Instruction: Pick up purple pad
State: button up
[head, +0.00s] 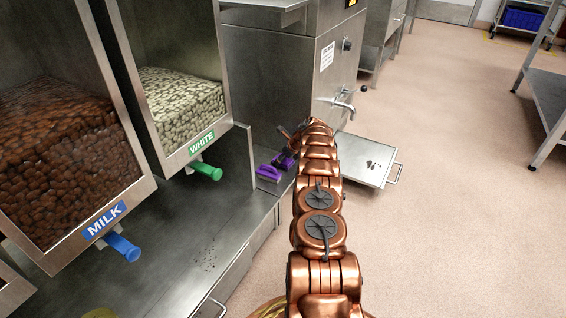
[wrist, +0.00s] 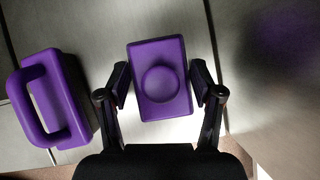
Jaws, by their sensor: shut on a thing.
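The purple pad (wrist: 145,105) is a rectangular block with a round raised knob on top. In the wrist view it sits between the two fingers of my gripper (wrist: 161,80), which is shut on its long sides. In the head view the pad (head: 282,162) shows as a small dark purple shape beside the end of my arm, partly hidden. My gripper (head: 289,150) is mostly hidden there by my copper arm. I cannot tell whether the pad rests on the steel counter (wrist: 110,25) or is just above it.
A second purple block with a loop handle (wrist: 66,98) lies close left of the pad; it also shows in the head view (head: 269,173). MILK (head: 75,150) and WHITE (head: 185,105) dispensers stand to the left. A steel machine with a tap (head: 343,105) stands behind. Dark crumbs lie on the front counter.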

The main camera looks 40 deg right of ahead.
aim_at(285, 163)
notch_tip(285, 163, up, 4)
jog(key=shift+f+p, duration=0.25)
jog(key=shift+p, duration=0.85)
jog(key=shift+s+r, duration=0.1)
jog(key=shift+s, duration=0.25)
jog(key=shift+s+a+r+p, duration=0.15)
jog(key=shift+s+a+p, duration=0.1)
jog(key=shift+s+p, duration=0.4)
jog(key=s+a+p, duration=0.3)
jog(key=s, duration=1)
jog(key=shift+s+r+p, duration=0.25)
jog(key=shift+r+p, duration=0.05)
jog(key=shift+r, duration=0.15)
jog(key=shift+a, duration=0.1)
jog(key=o, duration=0.5)
jog(key=c, duration=0.4)
